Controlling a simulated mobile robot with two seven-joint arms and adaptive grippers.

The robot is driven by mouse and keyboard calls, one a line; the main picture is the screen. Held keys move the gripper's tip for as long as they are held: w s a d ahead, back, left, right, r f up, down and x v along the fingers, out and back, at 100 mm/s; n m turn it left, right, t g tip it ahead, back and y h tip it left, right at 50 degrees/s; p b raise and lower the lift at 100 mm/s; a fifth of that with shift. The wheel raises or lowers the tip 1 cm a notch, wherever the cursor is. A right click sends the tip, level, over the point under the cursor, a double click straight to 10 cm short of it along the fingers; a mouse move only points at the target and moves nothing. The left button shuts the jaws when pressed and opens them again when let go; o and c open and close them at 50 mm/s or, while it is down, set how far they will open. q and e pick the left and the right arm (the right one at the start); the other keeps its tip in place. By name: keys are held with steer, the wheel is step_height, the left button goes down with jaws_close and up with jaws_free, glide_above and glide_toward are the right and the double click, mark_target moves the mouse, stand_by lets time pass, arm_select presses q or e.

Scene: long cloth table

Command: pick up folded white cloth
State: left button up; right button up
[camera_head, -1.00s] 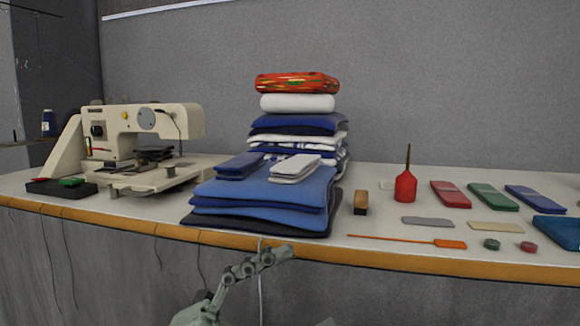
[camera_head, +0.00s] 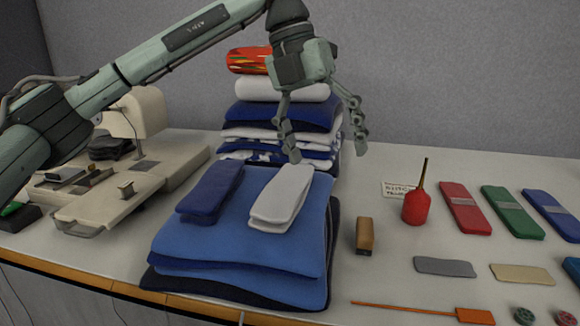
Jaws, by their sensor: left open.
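A small folded white cloth (camera_head: 281,197) lies on top of the low stack of blue folded fabric (camera_head: 240,243), at its right side. A small folded dark blue cloth (camera_head: 211,192) lies to its left, apart from it. My left gripper (camera_head: 327,152) hangs above the stack with its fingers spread and nothing between them. Its left fingertip shows just above the far end of the white cloth; I cannot tell whether it touches. My right gripper is not in view.
A taller stack of folded fabric (camera_head: 280,112) stands behind, partly hidden by my left gripper. A sewing machine (camera_head: 135,185) stands left, partly behind my arm. A brush (camera_head: 364,236), a red oiler (camera_head: 416,205) and flat coloured packs (camera_head: 463,208) lie on the table to the right.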

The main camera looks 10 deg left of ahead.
mark_target(286, 185)
arm_select(q)
steer(key=a+y, duration=0.1)
steer(key=w+a+n+y, duration=0.1)
steer(key=a, duration=0.1)
steer(key=w+a+y, duration=0.1)
steer(key=a, duration=0.1)
steer(key=shift+a+f+n+t, duration=0.15)
steer(key=shift+n+t, duration=0.15)
steer(key=shift+n, duration=0.1)
steer(key=shift+w+a+f+y, duration=0.1)
steer(key=shift+a+f+y, duration=0.15)
steer(key=shift+f, duration=0.2)
steer(key=shift+w+a+f+y, duration=0.1)
steer(key=shift+a+f+y, duration=0.1)
steer(key=shift+f, duration=0.25)
steer(key=shift+s+f, duration=0.15)
steer(key=shift+f, duration=0.5)
steer(key=f, duration=0.4)
steer(key=shift+a+f+p, duration=0.2)
steer(key=shift+f+p, duration=0.15)
steer(key=shift+p, duration=0.05)
steer(key=c, duration=1.3)
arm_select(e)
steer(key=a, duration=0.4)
